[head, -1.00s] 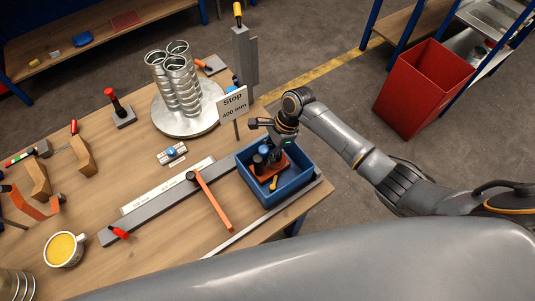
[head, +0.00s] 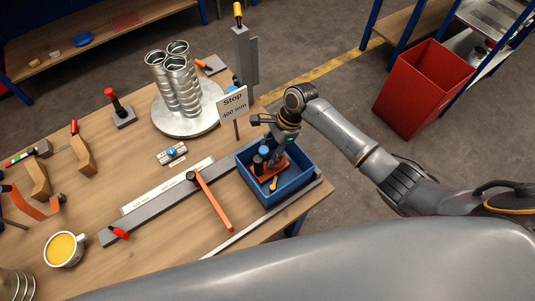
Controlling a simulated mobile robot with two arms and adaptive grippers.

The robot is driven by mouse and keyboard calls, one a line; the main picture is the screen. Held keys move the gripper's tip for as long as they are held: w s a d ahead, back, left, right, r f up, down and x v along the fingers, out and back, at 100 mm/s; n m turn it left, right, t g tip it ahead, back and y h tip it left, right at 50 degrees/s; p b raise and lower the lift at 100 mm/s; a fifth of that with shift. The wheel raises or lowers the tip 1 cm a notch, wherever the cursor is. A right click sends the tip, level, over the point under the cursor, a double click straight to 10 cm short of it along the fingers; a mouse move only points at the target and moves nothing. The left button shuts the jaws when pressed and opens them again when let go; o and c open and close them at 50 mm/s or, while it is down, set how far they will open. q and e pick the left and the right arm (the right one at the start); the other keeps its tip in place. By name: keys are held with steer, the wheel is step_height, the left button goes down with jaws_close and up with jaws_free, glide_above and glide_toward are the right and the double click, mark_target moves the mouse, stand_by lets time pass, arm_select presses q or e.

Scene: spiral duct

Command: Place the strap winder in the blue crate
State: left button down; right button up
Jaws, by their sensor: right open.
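The blue crate (head: 292,190) stands at the right front corner of the workbench. Inside it is an orange-red tool with dark upright posts, which looks like the strap winder (head: 258,168). It rests low in the crate, but its underside is hidden. Whether a finger still touches the tool is too small to tell. My left gripper is not in view.
A small yellow item (head: 273,184) is in the crate. A "Stop 400 mm" sign (head: 233,104) stands behind it. A grey rail (head: 155,207) with an orange bar (head: 214,203) lies left of it. Metal ducts (head: 180,80) stand on a round plate. A red bin (head: 422,90) is on the floor.

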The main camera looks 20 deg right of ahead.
steer(key=v, duration=1)
steer(key=shift+r, duration=0.25)
